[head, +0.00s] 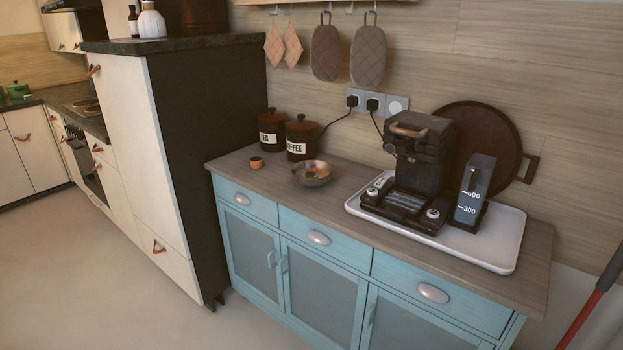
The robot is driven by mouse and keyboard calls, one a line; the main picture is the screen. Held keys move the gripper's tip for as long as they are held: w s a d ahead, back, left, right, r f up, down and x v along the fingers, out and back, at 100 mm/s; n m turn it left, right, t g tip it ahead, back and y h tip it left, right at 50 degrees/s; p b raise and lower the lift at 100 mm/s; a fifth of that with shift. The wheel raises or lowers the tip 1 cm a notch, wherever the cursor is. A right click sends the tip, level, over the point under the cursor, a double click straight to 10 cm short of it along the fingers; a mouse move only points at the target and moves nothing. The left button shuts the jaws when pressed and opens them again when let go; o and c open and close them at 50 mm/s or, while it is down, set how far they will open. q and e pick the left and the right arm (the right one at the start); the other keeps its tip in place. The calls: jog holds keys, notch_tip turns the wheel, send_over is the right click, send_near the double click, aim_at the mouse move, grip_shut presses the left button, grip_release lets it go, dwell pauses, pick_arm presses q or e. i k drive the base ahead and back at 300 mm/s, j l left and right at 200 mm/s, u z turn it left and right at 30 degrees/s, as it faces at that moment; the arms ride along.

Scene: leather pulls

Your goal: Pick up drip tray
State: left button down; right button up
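The drip tray (404,203) is the low slatted part at the front base of the black coffee machine (418,150). It looks dark with pale bluish slats, and round white-topped knobs sit on either side of it. The machine stands on a white tray (488,258) on the wooden top of the blue cabinet. A water tank (473,190) with level marks stands at the machine's right. Neither of my grippers shows in the head view.
A metal bowl (312,174), a small orange cup (256,162) and tea (271,131) and coffee (301,138) canisters stand left on the cabinet top (340,207). A round dark pan (490,130) leans behind the machine. Floor (150,310) is clear at left.

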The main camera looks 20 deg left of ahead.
aim_at(398, 204)
jog(key=i+j+z, duration=0.15)
jog(key=i+j, duration=0.65)
jog(key=i, duration=0.1)
